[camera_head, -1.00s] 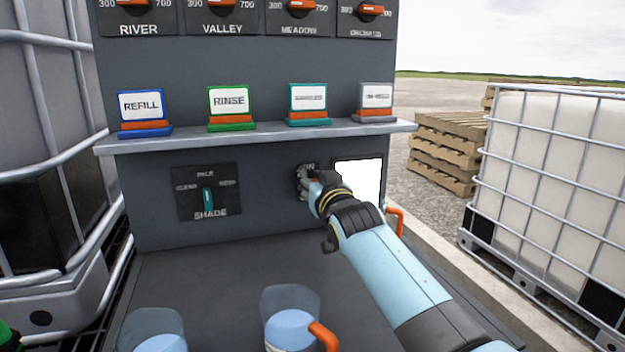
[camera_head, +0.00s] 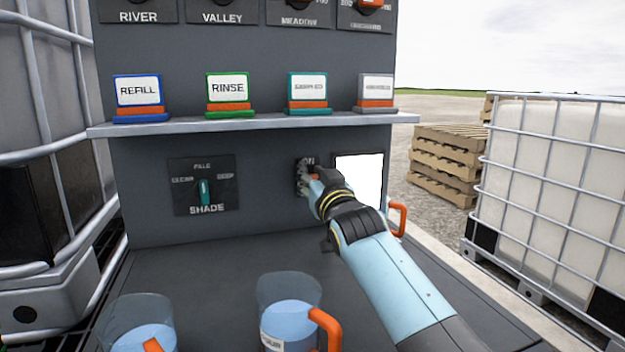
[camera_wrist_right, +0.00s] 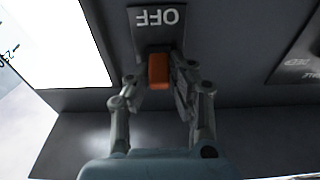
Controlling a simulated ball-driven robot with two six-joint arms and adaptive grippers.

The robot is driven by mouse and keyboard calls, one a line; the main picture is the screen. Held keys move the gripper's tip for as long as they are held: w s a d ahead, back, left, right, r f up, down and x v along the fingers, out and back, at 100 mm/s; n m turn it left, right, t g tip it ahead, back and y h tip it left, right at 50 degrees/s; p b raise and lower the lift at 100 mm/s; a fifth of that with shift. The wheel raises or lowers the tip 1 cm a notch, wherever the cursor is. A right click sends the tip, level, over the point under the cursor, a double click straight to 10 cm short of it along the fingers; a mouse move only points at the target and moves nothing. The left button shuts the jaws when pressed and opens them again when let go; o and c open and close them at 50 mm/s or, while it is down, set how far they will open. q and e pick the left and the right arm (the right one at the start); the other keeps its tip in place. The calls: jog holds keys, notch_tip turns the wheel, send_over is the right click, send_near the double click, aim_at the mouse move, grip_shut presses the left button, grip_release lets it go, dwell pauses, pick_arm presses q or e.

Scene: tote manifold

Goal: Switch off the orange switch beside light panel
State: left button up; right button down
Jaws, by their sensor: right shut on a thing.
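The lit white light panel (camera_head: 362,178) is on the front of the dark grey cabinet, and it also fills the left of the right wrist view (camera_wrist_right: 55,40). Just left of it in the head view is the dark switch plate (camera_head: 299,164), with ON at its top. The wrist view shows OFF at the plate's other end (camera_wrist_right: 158,18), upside down, and the orange switch (camera_wrist_right: 158,70). My right gripper (camera_wrist_right: 160,85) is shut on the orange switch, with a finger on each side. In the head view the gripper (camera_head: 308,178) hides most of the switch. I cannot tell which way it is tipped.
A shelf (camera_head: 250,124) with several label stands juts out above. A SHADE selector (camera_head: 204,186) is left of the switch. Two pitchers (camera_head: 290,310) (camera_head: 140,322) of blue liquid stand in front, and an orange handle (camera_head: 397,218) is right of my wrist.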

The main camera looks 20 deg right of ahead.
jog(key=c, duration=1.2)
grip_release()
jog(key=s+f, duration=0.1)
jog(key=s, duration=0.6)
jog(key=shift+s, duration=0.3)
